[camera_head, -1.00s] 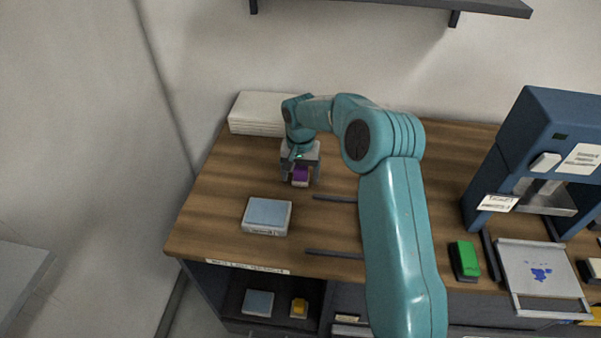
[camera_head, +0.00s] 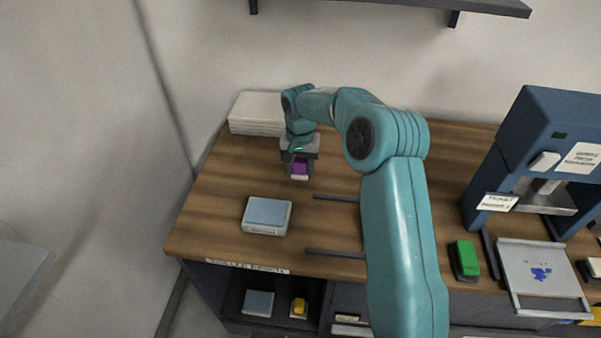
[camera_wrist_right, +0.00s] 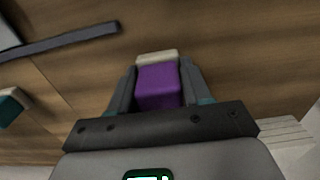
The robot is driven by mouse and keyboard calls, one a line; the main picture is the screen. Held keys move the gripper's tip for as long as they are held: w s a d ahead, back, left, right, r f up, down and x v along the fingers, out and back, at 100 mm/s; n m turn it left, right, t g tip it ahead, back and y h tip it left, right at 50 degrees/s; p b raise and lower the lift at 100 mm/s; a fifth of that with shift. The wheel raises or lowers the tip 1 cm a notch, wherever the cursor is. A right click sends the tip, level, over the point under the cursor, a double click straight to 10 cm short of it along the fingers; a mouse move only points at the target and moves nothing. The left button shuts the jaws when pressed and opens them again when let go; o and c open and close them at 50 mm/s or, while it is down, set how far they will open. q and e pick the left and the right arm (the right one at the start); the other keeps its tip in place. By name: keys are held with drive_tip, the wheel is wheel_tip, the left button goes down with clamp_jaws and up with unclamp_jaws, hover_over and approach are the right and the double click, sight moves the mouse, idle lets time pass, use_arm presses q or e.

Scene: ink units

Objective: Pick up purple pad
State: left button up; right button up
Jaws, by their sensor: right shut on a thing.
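The purple pad (camera_head: 300,168) is a small block with a purple body and a pale end, near the back left of the wooden worktop. My right gripper (camera_head: 299,166) is shut on it from above. In the right wrist view the purple pad (camera_wrist_right: 158,85) sits between the two dark fingers of the right gripper (camera_wrist_right: 158,88), its pale strip at the far end. Whether the pad is clear of the worktop is hard to tell. My left gripper is not in view.
A stack of white sheets (camera_head: 256,112) lies behind the gripper. A blue-grey box (camera_head: 267,214) is in front. Two dark rails (camera_head: 335,198) lie right of it. A green pad (camera_head: 465,259), a tray (camera_head: 541,262) and a blue press (camera_head: 540,130) stand at the right.

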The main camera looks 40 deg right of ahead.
wheel_tip(320, 180, up, 17)
drive_tip(key=p, duration=0.1)
drive_tip(key=shift+r+p, duration=0.2)
drive_tip(key=shift+p, duration=0.1)
drive_tip(key=o, duration=0.5)
drive_tip(key=c, duration=0.4)
